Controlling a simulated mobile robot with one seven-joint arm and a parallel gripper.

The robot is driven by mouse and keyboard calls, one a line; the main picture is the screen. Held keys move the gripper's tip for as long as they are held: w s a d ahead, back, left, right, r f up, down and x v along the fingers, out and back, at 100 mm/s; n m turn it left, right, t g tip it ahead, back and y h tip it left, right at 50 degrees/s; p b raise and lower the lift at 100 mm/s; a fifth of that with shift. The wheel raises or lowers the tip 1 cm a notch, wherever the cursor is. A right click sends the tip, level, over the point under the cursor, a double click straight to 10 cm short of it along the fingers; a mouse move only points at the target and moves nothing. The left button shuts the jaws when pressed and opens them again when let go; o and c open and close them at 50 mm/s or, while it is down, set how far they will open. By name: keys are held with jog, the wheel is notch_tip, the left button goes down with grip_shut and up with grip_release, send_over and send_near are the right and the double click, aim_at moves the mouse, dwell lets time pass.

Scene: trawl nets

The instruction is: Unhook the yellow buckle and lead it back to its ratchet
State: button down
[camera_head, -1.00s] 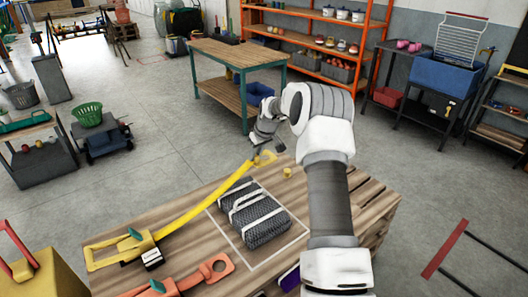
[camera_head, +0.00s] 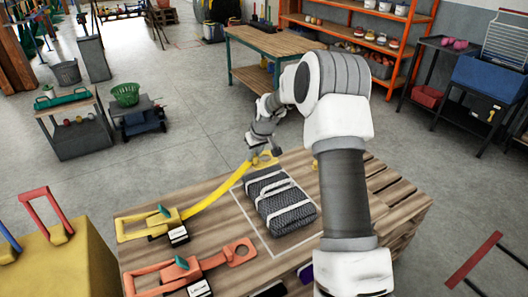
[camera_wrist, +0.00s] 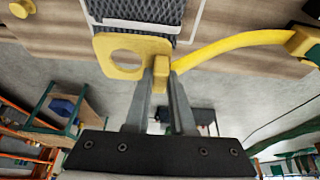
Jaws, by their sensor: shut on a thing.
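The yellow buckle (camera_head: 264,161) is a flat plate with a round hole. In the wrist view my gripper (camera_wrist: 162,78) is shut on the buckle's narrow end, and the buckle plate (camera_wrist: 118,60) extends to the left. In the head view my gripper (camera_head: 257,154) is at the far edge of the pallet, beyond the bundle. The yellow strap (camera_head: 213,201) runs from the buckle to the yellow ratchet (camera_head: 140,226) at the left. A yellow peg (camera_head: 315,163), partly hidden by my arm, stands apart from the buckle; it also shows in the wrist view (camera_wrist: 22,8).
A strapped dark net bundle (camera_head: 280,203) lies in a white outline on the wooden pallet (camera_head: 215,260). An orange ratchet with its buckle (camera_head: 190,268) lies nearer. A yellow box with a red handle (camera_head: 60,265) stands at the left. A workbench (camera_head: 272,40) is beyond.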

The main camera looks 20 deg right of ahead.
jog(key=s+a, duration=0.2)
jog(key=a, duration=0.8)
jog(key=s+a, duration=0.2)
jog(key=a, duration=0.8)
jog(key=f+b, duration=0.2)
jog(key=f, duration=0.2)
jog(key=f+b, duration=0.3)
jog(key=f, duration=0.2)
jog(key=f+b, duration=0.3)
jog(key=f, duration=0.1)
jog(key=shift+d+f, duration=0.15)
jog(key=shift+d, duration=0.25)
jog(key=shift+f+b, duration=0.55)
jog(key=shift+b, duration=0.1)
jog(key=c, duration=0.7)
grip_release()
jog(key=shift+r, duration=0.1)
